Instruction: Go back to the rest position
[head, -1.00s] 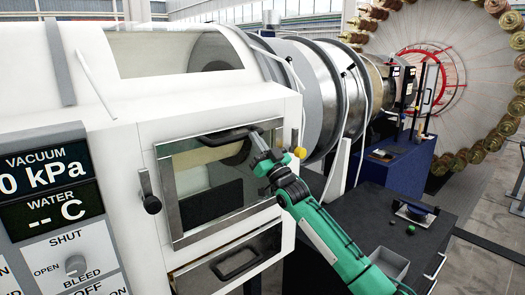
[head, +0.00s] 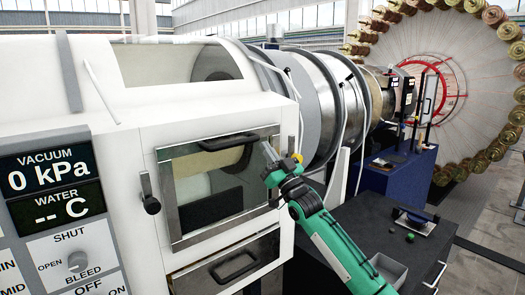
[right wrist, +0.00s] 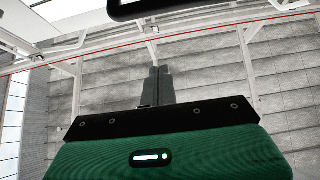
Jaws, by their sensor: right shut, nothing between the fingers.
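My left gripper is not in view.
A drawer (head: 235,268) with a black handle is under the door. A black lever (head: 151,204) is left of it. A dark bench (head: 390,225) at the right holds a grey bin (head: 388,270) and small items. A large spool wheel (head: 490,75) stands behind.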

